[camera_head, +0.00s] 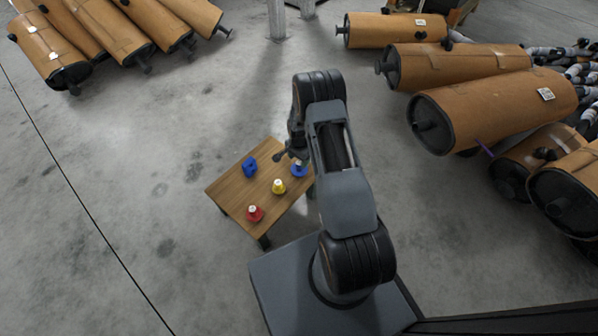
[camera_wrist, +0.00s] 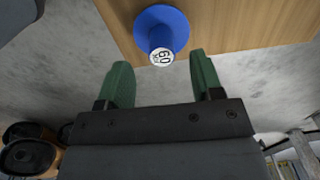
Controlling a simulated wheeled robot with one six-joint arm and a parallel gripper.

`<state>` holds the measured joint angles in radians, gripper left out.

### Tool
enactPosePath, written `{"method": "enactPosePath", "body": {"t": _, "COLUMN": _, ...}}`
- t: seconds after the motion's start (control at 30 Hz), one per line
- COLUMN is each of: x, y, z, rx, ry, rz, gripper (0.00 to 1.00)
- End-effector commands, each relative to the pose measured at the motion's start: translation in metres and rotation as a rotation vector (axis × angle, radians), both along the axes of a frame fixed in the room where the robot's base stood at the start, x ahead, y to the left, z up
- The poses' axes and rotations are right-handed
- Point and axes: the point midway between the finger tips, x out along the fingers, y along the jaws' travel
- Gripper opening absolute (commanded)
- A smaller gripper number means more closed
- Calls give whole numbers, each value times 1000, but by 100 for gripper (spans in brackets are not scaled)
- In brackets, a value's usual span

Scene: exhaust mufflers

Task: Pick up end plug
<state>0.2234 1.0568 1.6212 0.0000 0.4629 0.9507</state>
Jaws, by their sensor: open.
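Three plugs stand on a small wooden table (camera_head: 236,193) in the head view: a blue one (camera_head: 298,170), a yellow one (camera_head: 279,187) and a red one (camera_head: 254,213). A separate blue piece (camera_head: 249,167) lies near the table's far edge. In the wrist view the blue plug (camera_wrist: 161,30) has a round flange and a white end marked "60". My gripper (camera_wrist: 164,78) is open, its two green fingers pointing towards the blue plug. The plug is just beyond the fingertips, and nothing is between them. My fingers are mostly hidden by my arm in the head view.
Large brown mufflers (camera_head: 493,107) lie piled at the right, with grey pipes behind them. More mufflers (camera_head: 103,30) lie at the upper left. A metal post (camera_head: 276,18) stands at the back. The concrete floor left of the table is clear.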

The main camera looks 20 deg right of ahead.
Motion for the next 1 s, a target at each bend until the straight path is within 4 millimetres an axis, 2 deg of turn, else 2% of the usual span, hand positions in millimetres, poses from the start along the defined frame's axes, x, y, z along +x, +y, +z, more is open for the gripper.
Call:
{"method": "enactPosePath", "body": {"t": 0.3, "x": 1, "y": 0, "z": -44, "rx": 0, "ry": 2, "rz": 0, "gripper": 60}}
{"method": "enactPosePath", "body": {"t": 0.6, "x": 1, "y": 0, "z": -47, "rx": -1, "ry": 0, "rz": 0, "gripper": 59}}
{"method": "enactPosePath", "body": {"t": 1.0, "x": 1, "y": 0, "z": -47, "rx": 0, "ry": 1, "rz": 0, "gripper": 21}}
